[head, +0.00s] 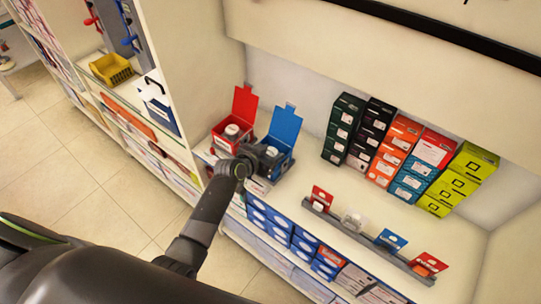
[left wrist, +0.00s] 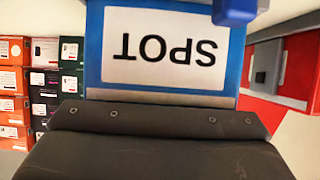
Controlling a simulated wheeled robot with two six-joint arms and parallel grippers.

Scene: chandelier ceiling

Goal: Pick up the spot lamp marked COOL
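An open blue box (head: 284,130) with its lid up stands on the shelf, with a pale round lamp (head: 271,151) inside. An open red box (head: 243,104) with a similar white lamp (head: 232,130) stands to its left. My left gripper (head: 257,154) is at the front of the blue box, partly covering it. In the left wrist view a blue panel with a white label (left wrist: 165,48) reads SPOT upside down, close in front of the gripper body. The fingers do not show clearly. I cannot read COOL anywhere. My right gripper is out of view.
Stacks of dark, orange, red, blue and yellow-green boxes (head: 400,150) stand along the back wall. A grey rail (head: 365,242) with several small cards runs along the shelf front. More boxes (head: 300,240) lie below. White shelf surface is clear between them.

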